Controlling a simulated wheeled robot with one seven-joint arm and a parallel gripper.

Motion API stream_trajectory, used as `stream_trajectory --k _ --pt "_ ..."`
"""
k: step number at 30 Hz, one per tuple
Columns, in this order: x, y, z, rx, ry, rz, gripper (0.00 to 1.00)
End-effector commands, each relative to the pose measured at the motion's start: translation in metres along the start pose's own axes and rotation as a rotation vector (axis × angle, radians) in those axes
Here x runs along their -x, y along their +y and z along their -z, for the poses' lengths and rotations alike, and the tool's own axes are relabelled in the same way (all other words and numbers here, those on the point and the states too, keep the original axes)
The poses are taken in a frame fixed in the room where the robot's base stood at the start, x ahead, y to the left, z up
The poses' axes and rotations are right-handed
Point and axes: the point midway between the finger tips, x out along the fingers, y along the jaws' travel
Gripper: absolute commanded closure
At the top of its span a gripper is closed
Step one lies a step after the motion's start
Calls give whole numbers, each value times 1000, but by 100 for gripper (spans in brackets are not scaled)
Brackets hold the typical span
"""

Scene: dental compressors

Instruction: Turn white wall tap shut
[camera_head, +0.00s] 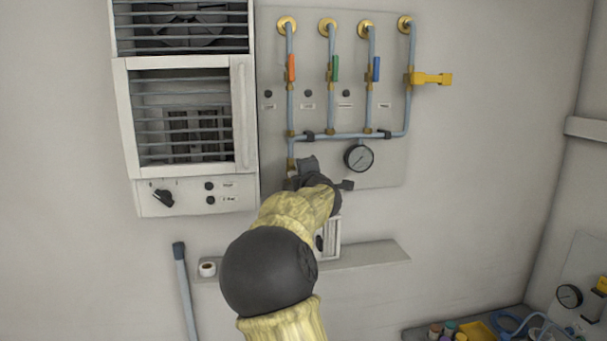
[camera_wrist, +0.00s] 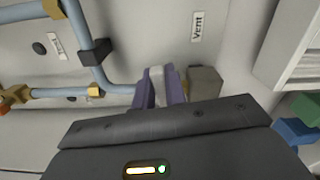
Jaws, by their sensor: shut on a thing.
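The white tap handle (camera_wrist: 157,84) shows in the wrist view at the end of a blue pipe, between the two fingers of my gripper (camera_wrist: 160,90). The fingers are shut on it from both sides. In the head view my gripper (camera_head: 308,170) is at the lower left of the pipe panel (camera_head: 385,170), below the horizontal pipe and left of the gauge. There the white tap is hidden behind my gripper and wrist. Most of the tap's body is also hidden in the wrist view.
Taps with orange (camera_head: 291,68), green (camera_head: 335,68) and blue (camera_head: 376,69) handles sit above, and a yellow one (camera_head: 432,79) sticks out at right. A round gauge (camera_head: 358,157) is close to my gripper. A louvred unit (camera_head: 190,115) stands left, a shelf (camera_head: 370,255) below.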

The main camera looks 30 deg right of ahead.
Motion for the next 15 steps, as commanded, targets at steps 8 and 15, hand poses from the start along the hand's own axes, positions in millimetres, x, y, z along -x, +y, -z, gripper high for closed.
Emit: stream_trajectory --k 8,15 --pt "0 -5 -1 -149 -2 -1 100" --pt "0 -6 0 -189 -2 -1 100"
